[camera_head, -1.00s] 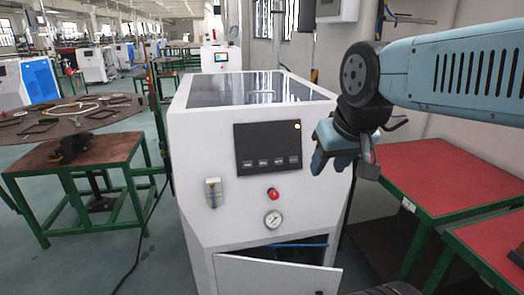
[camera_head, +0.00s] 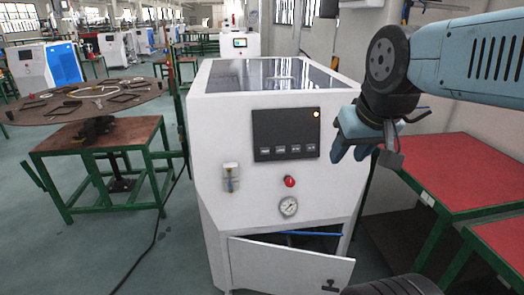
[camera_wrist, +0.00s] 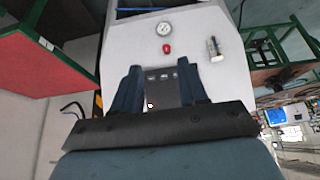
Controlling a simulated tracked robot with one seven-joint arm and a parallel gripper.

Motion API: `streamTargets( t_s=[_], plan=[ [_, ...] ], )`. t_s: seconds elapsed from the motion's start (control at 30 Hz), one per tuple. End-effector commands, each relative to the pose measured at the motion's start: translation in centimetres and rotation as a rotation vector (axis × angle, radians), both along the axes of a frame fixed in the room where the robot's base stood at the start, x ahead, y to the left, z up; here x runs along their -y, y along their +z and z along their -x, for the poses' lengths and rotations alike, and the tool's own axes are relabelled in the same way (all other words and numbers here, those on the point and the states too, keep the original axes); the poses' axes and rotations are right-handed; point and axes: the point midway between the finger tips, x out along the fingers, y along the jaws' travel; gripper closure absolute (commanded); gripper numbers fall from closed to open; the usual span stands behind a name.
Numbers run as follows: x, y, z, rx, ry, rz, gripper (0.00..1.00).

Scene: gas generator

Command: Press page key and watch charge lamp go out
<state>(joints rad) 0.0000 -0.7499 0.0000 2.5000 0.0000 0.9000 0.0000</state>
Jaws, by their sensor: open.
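The white gas generator cabinet (camera_head: 255,200) stands in the middle of the head view. Its black control panel (camera_head: 286,133) has a row of several small keys (camera_head: 287,150) along the lower edge; their labels are too small to read.
Below the panel are a red button (camera_head: 289,182) and a pressure gauge (camera_head: 289,206). A flow tube (camera_head: 231,177) is at the left. The lower door (camera_head: 290,265) hangs open. A red-topped table (camera_head: 455,175) stands at the right, and a green-framed table (camera_head: 100,145) at the left.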

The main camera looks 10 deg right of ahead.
Motion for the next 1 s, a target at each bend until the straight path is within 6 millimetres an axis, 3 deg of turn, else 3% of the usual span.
streamTargets(
  t_s=[0.2, 0.63, 1.0],
  plan=[
    [0.00, 0.00, 0.00, 0.000, 0.000, 0.000, 0.58],
    [0.00, 0.00, 0.00, 0.000, 0.000, 0.000, 1.00],
    [0.00, 0.00, 0.00, 0.000, 0.000, 0.000, 1.00]
  ],
)
